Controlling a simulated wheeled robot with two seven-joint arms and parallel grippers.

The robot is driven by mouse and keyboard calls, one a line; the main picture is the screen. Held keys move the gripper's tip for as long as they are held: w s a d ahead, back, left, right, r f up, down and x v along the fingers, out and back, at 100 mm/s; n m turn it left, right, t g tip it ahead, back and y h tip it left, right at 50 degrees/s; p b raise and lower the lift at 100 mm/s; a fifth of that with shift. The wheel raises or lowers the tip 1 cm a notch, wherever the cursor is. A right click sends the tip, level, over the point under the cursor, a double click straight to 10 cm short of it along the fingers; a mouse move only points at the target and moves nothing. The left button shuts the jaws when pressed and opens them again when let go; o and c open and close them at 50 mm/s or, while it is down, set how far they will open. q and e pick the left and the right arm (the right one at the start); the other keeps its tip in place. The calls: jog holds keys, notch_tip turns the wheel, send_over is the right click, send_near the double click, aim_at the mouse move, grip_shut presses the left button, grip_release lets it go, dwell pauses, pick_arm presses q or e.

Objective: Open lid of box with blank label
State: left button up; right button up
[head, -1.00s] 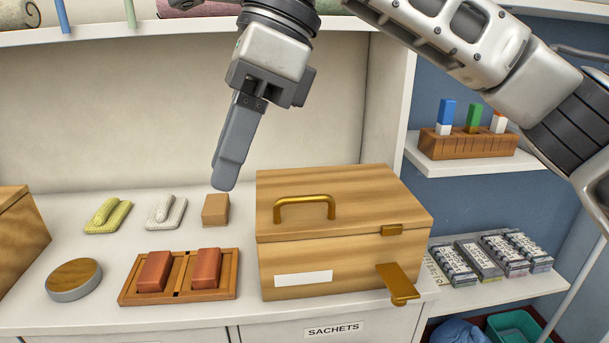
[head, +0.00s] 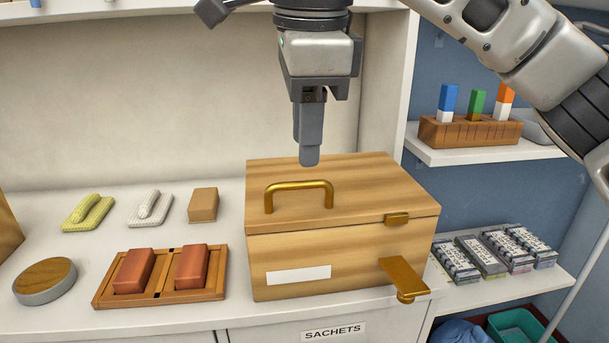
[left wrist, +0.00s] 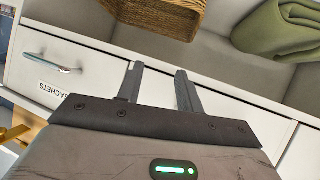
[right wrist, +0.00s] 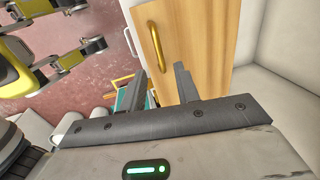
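The wooden box (head: 345,262) stands on the counter with a blank white label (head: 298,275) on its front. Its lid (head: 360,190) is shut and carries a brass handle (head: 298,186). A small brass catch (head: 397,219) is on the lid's edge; a brass hasp plate (head: 404,277) sticks out below, apart from it. My right gripper (head: 308,162) points down above the lid, behind the handle. In the right wrist view its fingers (right wrist: 160,85) are apart and empty, with the handle (right wrist: 153,48) beyond them. My left gripper (left wrist: 160,85) is open and empty, facing white drawers.
A tray with two red blocks (head: 162,276), a round wood-topped tin (head: 45,280) and a tan block (head: 203,205) lie left of the box. A shelf wall stands behind. Labelled packs (head: 495,250) lie on a lower shelf at right.

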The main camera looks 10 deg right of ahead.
aim_at(304, 181)
jog(key=shift+w+f, duration=0.25)
jog(key=shift+f, duration=0.9)
jog(key=shift+w+f, duration=0.25)
jog(key=shift+f, duration=0.9)
pick_arm(q)
jog(key=shift+s, duration=0.1)
